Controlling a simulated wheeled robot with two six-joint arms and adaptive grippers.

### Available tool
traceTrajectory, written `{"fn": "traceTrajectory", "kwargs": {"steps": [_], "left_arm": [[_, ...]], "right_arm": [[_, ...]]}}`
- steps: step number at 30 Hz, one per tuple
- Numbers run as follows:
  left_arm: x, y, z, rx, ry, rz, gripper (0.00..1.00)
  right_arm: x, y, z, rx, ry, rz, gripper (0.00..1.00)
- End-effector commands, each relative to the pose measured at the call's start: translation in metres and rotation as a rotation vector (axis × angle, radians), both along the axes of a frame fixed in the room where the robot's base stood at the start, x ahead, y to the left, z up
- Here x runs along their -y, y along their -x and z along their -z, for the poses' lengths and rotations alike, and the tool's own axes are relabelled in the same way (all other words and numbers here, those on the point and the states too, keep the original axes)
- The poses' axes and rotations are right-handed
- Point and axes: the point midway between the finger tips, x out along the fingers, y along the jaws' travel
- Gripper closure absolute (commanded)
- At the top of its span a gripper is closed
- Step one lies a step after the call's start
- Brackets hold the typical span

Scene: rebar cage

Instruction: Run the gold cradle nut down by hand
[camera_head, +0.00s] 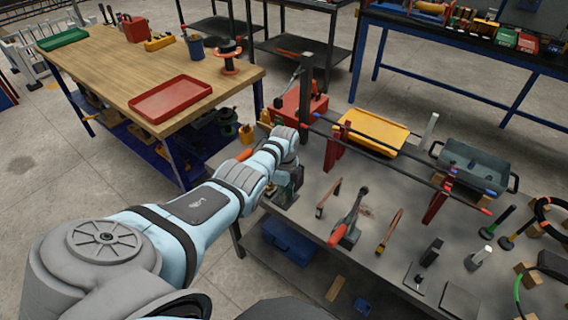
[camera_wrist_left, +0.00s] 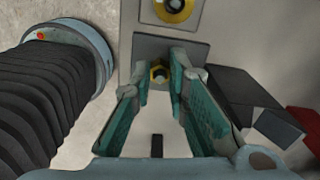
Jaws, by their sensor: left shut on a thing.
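The gold cradle nut (camera_wrist_left: 160,71) shows in the left wrist view, in front of a grey square plate (camera_wrist_left: 172,47). My left gripper (camera_wrist_left: 163,72) is shut on it, with one green-padded finger on each side. In the head view my left arm reaches in from the left, and the left gripper (camera_head: 287,187) is low at the left end of the grey bench. The nut is hidden there behind my arm. My right gripper is not in view.
A round gold piece (camera_wrist_left: 174,8) lies just beyond the plate. The grey bench (camera_head: 330,262) carries dark bars on red stands (camera_head: 334,152), a yellow tray (camera_head: 372,130), a grey-green bin (camera_head: 470,165) and several hand tools. A wooden table (camera_head: 125,75) with a red tray (camera_head: 171,98) stands at left.

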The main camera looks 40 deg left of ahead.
Motion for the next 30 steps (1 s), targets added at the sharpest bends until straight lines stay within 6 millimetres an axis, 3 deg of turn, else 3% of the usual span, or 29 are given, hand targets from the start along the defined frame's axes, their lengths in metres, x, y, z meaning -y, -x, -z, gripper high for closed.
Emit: {"fn": "traceTrajectory", "kwargs": {"steps": [18, 30], "left_arm": [[0.0003, -0.0009, -0.0004, 0.003, 0.000, 0.576, 1.00], [0.0002, -0.0007, -0.0004, 0.003, -0.001, 0.842, 1.00]], "right_arm": [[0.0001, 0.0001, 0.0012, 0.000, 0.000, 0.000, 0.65], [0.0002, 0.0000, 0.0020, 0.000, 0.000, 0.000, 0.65]]}}
